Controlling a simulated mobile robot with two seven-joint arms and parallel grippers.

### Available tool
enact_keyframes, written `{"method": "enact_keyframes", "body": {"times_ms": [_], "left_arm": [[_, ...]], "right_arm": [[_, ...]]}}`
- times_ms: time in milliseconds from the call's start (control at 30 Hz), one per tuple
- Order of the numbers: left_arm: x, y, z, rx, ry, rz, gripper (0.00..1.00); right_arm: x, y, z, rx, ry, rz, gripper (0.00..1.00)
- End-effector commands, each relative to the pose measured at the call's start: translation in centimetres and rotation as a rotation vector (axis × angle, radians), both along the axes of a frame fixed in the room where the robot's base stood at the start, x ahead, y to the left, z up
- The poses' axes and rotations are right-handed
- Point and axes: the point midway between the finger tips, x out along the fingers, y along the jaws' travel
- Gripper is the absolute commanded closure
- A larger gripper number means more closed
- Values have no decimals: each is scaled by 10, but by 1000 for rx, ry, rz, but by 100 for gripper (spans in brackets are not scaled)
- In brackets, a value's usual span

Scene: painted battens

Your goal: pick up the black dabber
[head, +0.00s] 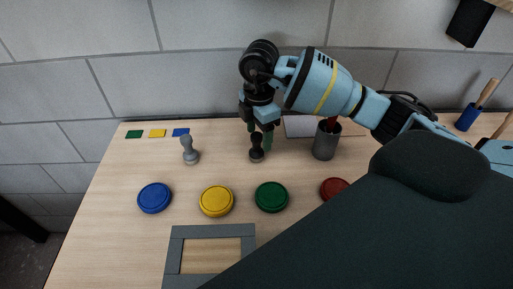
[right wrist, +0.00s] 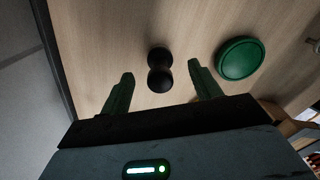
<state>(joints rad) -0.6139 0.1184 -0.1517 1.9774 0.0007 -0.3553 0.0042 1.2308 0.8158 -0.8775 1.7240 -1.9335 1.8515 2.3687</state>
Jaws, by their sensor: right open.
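The black dabber (head: 256,150) stands upright on the wooden table, to the right of a grey dabber (head: 190,152). In the right wrist view the black dabber (right wrist: 160,70) lies between and just beyond the two green fingertips. My right gripper (head: 261,133) is open and points down over the dabber from above. Its fingers also show spread apart in the right wrist view (right wrist: 160,82), with a gap on each side of the dabber. Whether a finger touches it cannot be told from the head view. My left gripper is not in view.
Blue (head: 154,197), yellow (head: 216,200), green (head: 271,196) and red (head: 334,187) round pads lie in front. A grey cup (head: 326,146) stands right of the dabber. A grey frame (head: 211,231) lies at the front.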

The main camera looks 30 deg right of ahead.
Motion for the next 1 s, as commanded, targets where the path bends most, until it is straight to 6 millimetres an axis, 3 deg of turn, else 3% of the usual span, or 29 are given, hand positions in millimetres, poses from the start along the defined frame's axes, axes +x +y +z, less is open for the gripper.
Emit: {"method": "enact_keyframes", "body": {"times_ms": [167,500,800,1000], "left_arm": [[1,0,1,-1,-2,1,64],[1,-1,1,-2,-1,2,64],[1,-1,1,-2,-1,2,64],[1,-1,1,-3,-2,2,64]], "right_arm": [[0,1,-5,0,0,0,37],[1,6,-48,0,0,0,37],[1,5,-52,-1,-2,1,37],[1,5,-51,-1,-2,0,62]]}}
